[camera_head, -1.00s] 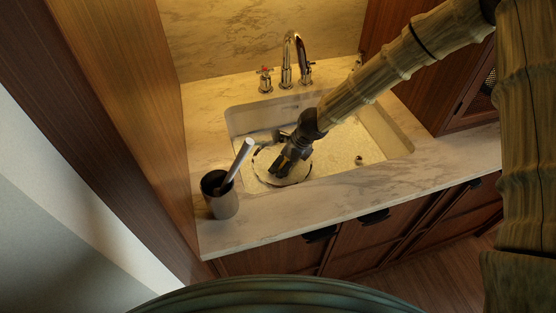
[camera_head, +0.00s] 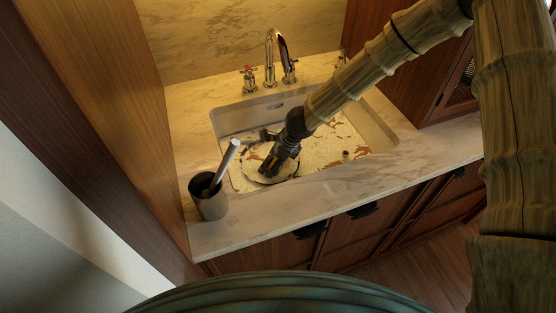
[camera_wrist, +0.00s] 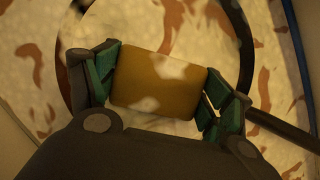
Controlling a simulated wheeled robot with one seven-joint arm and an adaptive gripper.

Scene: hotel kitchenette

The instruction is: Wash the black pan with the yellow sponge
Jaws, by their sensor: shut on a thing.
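The yellow sponge (camera_wrist: 155,88) sits between the green-padded fingers of my gripper (camera_wrist: 158,92) in the wrist view, and the fingers are shut on it. The black pan (camera_wrist: 63,58) lies below, its dark round rim around the sponge and its handle (camera_wrist: 282,128) running out to the right. In the head view my gripper (camera_head: 269,167) points down over the pan (camera_head: 288,173), in the left part of the sink. The sponge is mostly hidden there by the fingers. I cannot tell whether the sponge touches the pan's bottom.
The white sink (camera_head: 385,143) has brown patches across its bottom and a dark drain. A faucet (camera_head: 270,62) stands behind it. A dark cup (camera_head: 209,200) holding a silver-handled tool stands on the counter left of the sink. Sink walls surround the gripper; the sink's right side is free.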

